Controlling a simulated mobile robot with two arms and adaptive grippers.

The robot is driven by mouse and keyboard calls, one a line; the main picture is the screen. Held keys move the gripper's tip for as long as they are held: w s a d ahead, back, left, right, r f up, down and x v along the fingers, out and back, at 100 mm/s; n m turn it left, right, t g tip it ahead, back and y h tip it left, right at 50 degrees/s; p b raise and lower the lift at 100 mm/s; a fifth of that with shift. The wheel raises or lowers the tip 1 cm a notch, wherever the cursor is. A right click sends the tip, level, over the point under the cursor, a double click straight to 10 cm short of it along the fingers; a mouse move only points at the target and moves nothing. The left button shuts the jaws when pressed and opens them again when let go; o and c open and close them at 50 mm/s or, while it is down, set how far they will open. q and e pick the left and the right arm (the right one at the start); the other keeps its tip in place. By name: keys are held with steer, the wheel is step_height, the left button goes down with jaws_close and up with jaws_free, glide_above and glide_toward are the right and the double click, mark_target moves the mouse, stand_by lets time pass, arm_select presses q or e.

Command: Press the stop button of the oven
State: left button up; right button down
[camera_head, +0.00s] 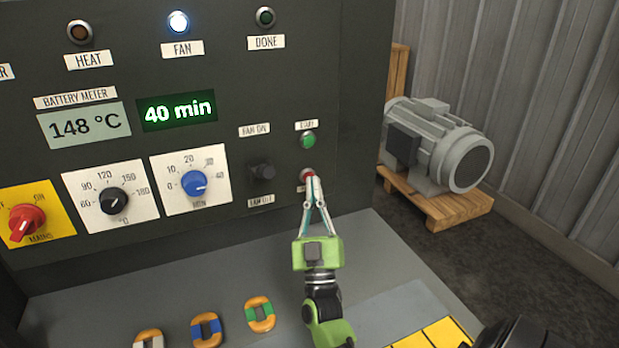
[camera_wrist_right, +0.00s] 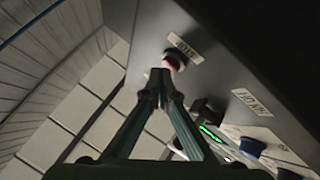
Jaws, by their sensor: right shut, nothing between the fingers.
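The oven's control panel (camera_head: 245,95) fills the left and middle of the head view. The red stop button (camera_head: 308,174) is on its right side, under the green start button (camera_head: 308,140). My right gripper (camera_head: 312,180) is shut and empty, its fingertips at the red button and partly covering it and its label. In the right wrist view the red button (camera_wrist_right: 174,60) shows just beyond the closed fingertips (camera_wrist_right: 161,72). I cannot tell whether they touch. My left gripper is not in view.
The fan switch (camera_head: 262,171) is left of the stop button. Knobs and a red mains switch (camera_head: 27,221) are further left. The fan lamp (camera_head: 178,23) is lit. Several coloured rings (camera_head: 260,314) lie on the grey surface below. A motor (camera_head: 440,145) stands on a pallet at right.

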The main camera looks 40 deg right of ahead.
steer(key=shift+s+a, duration=0.15)
steer(key=shift+s, duration=0.35)
steer(key=shift+s+a+p, duration=0.25)
steer(key=shift+s+p, duration=0.05)
steer(key=shift+s, duration=0.5)
steer(key=shift+s+a+p, duration=0.25)
steer(key=shift+s+p, duration=0.1)
steer(key=shift+s, duration=0.4)
steer(key=shift+s+a+p, duration=0.25)
steer(key=shift+s+p, duration=0.05)
steer(key=shift+s, duration=0.5)
